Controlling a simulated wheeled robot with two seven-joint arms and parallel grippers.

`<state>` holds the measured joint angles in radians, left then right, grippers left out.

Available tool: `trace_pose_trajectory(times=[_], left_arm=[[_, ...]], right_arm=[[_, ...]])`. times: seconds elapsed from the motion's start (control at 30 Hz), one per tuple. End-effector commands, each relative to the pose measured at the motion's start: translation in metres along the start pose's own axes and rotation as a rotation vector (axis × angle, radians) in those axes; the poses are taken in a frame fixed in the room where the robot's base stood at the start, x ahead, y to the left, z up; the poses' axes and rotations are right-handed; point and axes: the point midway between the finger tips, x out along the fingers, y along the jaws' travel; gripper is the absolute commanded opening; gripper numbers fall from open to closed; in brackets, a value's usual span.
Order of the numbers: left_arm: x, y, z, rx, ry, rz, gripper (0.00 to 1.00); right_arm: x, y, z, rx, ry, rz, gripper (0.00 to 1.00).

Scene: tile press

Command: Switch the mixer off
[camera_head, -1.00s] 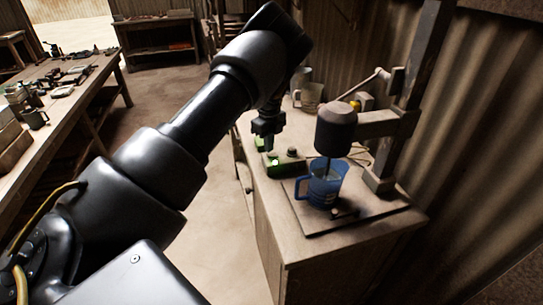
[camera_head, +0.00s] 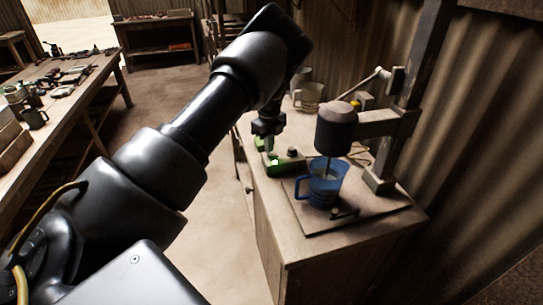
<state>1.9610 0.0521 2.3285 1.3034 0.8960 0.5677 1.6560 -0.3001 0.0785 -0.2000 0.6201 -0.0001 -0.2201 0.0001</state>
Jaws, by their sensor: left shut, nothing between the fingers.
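The mixer has a dark motor head (camera_head: 336,130) on an upright stand, and its thin shaft reaches down into a blue mug (camera_head: 322,187). The mug stands upright on the mixer's base board. A small green switch box (camera_head: 290,165) with a dark knob on top lies on the cabinet top, left of and behind the mug. My left gripper (camera_head: 268,150) points down with shut, empty fingers at the left end of the box. The fingertips partly hide that end, where a small pale green spot shows. I cannot tell if they touch it. My right gripper is out of view.
The wooden cabinet top (camera_head: 300,215) carries the mixer. Metal mugs (camera_head: 308,95) stand behind the box. The mixer's post and a corrugated wall (camera_head: 480,130) close off the right. A long bench (camera_head: 85,90) with tools is at the left, with open floor between.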

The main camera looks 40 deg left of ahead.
Motion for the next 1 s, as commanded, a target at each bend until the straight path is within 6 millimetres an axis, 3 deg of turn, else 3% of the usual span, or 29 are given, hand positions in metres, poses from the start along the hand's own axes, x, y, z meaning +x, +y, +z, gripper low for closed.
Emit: trace_pose_trajectory(times=[1.0], left_arm=[[0.015, 0.0, 0.0, 0.0, 0.0, 0.001, 0.0]], right_arm=[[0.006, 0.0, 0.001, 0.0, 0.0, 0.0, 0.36]])
